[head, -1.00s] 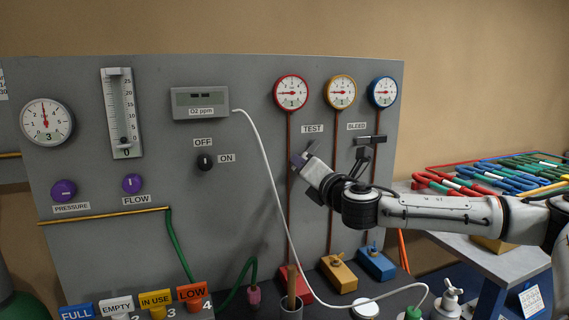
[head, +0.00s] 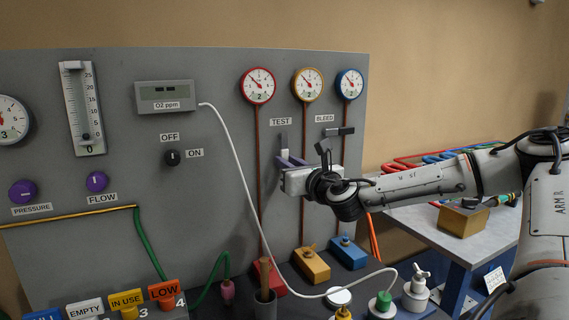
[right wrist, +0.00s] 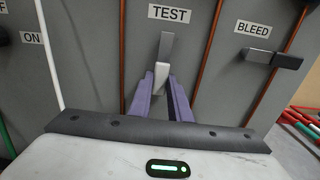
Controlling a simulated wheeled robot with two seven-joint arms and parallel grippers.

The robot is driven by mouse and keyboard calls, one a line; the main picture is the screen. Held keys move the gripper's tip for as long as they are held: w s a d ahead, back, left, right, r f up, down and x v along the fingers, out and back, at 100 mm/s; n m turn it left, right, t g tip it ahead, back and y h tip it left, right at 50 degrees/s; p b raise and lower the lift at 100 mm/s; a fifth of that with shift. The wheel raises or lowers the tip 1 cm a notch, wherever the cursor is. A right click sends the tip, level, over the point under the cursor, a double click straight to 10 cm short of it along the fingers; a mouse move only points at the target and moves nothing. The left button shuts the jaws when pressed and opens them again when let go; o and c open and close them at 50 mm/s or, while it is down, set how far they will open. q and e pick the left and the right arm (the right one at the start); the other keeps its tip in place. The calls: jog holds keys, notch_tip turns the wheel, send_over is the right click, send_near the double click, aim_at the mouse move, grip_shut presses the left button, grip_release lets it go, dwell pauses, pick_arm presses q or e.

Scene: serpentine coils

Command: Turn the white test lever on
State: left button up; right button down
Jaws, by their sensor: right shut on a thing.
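The white test lever (right wrist: 159,78) hangs below a grey plate (right wrist: 165,47) under the TEST label (right wrist: 169,13) in the right wrist view. The lever also shows in the head view (head: 284,154). My right gripper (right wrist: 160,92) has its purple fingers on both sides of the white lever and is shut on it. In the head view the right gripper (head: 291,161) reaches the panel from the right, and its fingers partly hide the lever. My left gripper is not in view.
The dark bleed lever (head: 338,132) sticks out just right of the test lever, close to my right wrist. Red, yellow and blue gauges (head: 308,84) sit above, with copper pipes running down. A white hose (head: 232,165) hangs to the left. A table (head: 440,215) stands at right.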

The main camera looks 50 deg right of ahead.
jog(key=shift+d, duration=0.1)
dwell(0.4)
jog(key=c, duration=1.6)
grip_release()
jog(key=shift+c, duration=0.2)
jog(key=shift+s, duration=0.1)
jog(key=b+v, duration=0.2)
jog(key=v, duration=0.8)
jog(key=shift+s, duration=0.1)
